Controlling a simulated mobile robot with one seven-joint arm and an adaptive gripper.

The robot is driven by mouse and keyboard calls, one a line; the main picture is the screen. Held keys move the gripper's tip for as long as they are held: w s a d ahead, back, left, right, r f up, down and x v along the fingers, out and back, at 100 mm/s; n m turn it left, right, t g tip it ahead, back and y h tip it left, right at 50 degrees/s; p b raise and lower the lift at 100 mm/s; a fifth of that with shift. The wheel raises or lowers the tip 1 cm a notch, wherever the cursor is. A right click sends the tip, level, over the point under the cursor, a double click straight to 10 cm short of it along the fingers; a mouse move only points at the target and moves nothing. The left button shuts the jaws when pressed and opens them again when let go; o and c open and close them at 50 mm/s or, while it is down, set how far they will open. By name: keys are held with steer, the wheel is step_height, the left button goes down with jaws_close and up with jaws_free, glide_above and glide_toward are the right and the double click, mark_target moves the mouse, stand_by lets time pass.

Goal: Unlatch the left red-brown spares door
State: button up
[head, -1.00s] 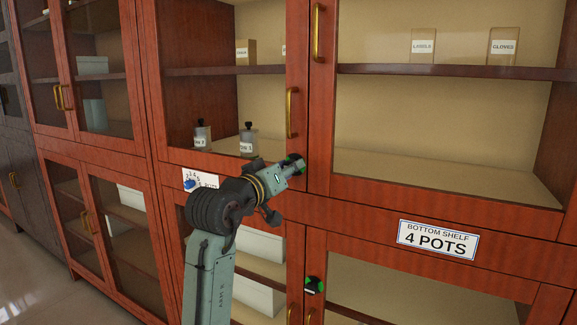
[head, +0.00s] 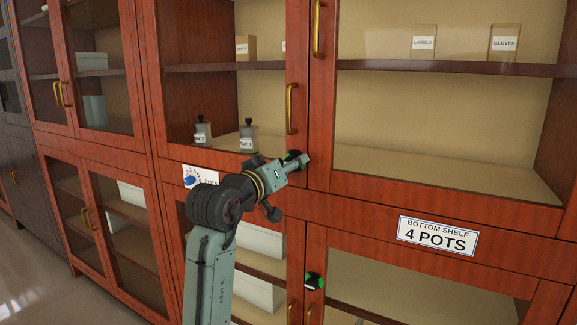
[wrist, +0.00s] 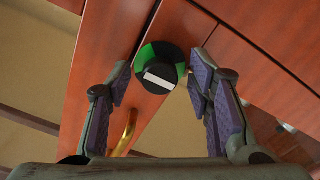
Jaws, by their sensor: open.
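A round black latch knob with a green ring (head: 291,155) sits on the frame of the left upper red-brown glass door (head: 296,60), below its brass handle (head: 292,110). In the head view my gripper (head: 304,162) is in front of the knob and hides part of it. In the wrist view the knob (wrist: 157,66) shows a slightly tilted white bar, with green at both sides. My gripper (wrist: 164,74) is open there, one purple-padded finger at each side of the knob. Nothing is held; I cannot tell whether a finger touches the knob. The door looks shut.
A second black and green knob (head: 314,282) is lower down. A sign reading "BOTTOM SHELF 4 POTS" (head: 438,236) is at the right. Bottles (head: 248,137) stand behind the glass.

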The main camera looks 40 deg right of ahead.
steer(key=shift+a, duration=0.1)
steer(key=v, duration=1.2)
